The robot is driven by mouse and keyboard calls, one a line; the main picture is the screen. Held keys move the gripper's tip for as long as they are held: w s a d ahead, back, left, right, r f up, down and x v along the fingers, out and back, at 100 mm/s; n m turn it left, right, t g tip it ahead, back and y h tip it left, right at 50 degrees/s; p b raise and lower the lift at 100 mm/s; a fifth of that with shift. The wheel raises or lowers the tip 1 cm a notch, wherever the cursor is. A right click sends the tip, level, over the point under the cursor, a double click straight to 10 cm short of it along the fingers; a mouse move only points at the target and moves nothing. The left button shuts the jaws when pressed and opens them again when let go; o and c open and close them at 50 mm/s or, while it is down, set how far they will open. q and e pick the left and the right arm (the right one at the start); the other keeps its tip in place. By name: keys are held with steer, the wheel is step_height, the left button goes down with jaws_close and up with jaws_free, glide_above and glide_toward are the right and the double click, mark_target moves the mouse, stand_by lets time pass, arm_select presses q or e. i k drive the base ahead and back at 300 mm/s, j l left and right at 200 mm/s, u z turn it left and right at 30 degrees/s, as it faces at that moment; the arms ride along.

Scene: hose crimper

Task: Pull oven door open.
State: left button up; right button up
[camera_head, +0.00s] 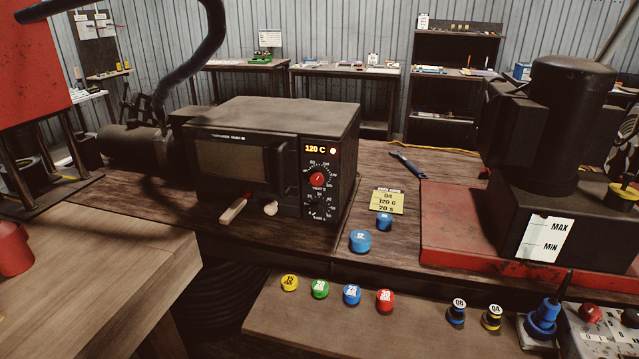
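The oven (285,112) is a dark box on the wooden bench, left of centre. Its door (240,160), with a dark window, covers the left part of the front and looks shut. The control panel (321,185) on the right of the front has a lit display reading 120 C, a red-centred dial and a black dial below. Neither of my grippers shows in the head view.
A pale wooden-handled item (235,207) and a small pale knob-like piece (270,208) lie close before the oven front. Blue caps (360,241) and a yellow note (388,200) sit to its right. A dark hose (208,50) arches above left. A large machine (565,125) stands right.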

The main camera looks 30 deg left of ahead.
mark_target(253, 161)
steer(key=u, duration=1.35)
